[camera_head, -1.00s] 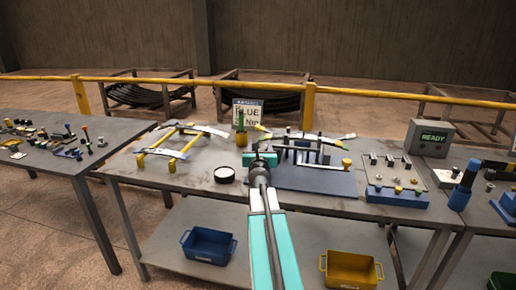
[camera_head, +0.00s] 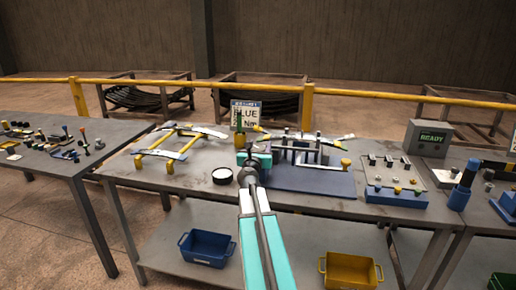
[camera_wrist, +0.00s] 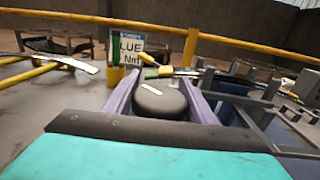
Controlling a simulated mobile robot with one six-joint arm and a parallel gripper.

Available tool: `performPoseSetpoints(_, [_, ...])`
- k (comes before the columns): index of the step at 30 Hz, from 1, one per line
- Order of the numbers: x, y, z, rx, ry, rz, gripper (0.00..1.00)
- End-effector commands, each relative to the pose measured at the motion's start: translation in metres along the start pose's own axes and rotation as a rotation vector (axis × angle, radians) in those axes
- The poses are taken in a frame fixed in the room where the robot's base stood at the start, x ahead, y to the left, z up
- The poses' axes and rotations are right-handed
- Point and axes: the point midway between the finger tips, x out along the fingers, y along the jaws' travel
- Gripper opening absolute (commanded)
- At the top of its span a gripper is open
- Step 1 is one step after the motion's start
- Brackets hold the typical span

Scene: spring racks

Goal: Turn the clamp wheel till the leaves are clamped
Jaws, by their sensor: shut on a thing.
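The clamp wheel (camera_wrist: 165,102) is a dark, round knob with a pale mark on top, seen in the wrist view. The purple fingers of my gripper (camera_wrist: 160,76) are on both sides of it, shut on it. In the head view my gripper (camera_head: 256,151) is at the left end of the clamp fixture (camera_head: 310,180), which has a blue base and upright dark posts. The wheel is hidden there by my gripper. Pale leaves (camera_head: 318,139) lie across the posts. I cannot tell how tightly they are held.
A yellow frame with pale strips (camera_head: 168,155) and a round black-rimmed dish (camera_head: 222,176) are to the left. A sign (camera_head: 246,115) stands behind. A blue block with pegs (camera_head: 395,195) and a grey READY box (camera_head: 428,138) are to the right.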

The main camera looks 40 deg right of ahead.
Motion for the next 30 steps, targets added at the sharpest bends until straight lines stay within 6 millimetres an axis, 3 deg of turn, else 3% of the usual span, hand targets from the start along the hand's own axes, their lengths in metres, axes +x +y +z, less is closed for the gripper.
performPoseSetpoints(4, [0.002,-0.004,0.002,-0.001,-0.001,-0.009,0.28])
performPoseSetpoints(5, [0.001,-0.004,0.002,-0.001,-0.001,-0.008,0.55])
performPoseSetpoints(8, [0.001,-0.004,0.001,-0.001,-0.001,-0.007,0.69])
performPoseSetpoints(20, [-0.002,0.000,0.000,-0.001,0.000,-0.001,0.69])
performPoseSetpoints(30, [-0.025,0.007,0.000,-0.001,0.000,-0.001,0.69])
